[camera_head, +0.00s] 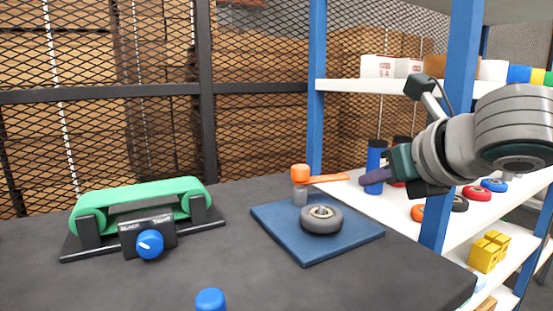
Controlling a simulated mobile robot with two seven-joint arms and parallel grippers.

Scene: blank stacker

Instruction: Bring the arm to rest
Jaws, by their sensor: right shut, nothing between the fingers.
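My right arm (490,135) comes in from the right edge, with its dark green gripper (370,176) pointing left. The right gripper is shut and empty. It hangs in the air in front of the shelf rack, to the right of and above the blue mat (330,251). It is clear of the orange-handled tool (300,174) on that mat. My left gripper is not in view.
A grey wheel (321,219) lies on the mat. A green belt unit (140,199) with a blue knob (150,244) stands on the dark table (210,275). A blue cap (210,300) shows at the front. A blue post (455,130) stands close to my arm.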

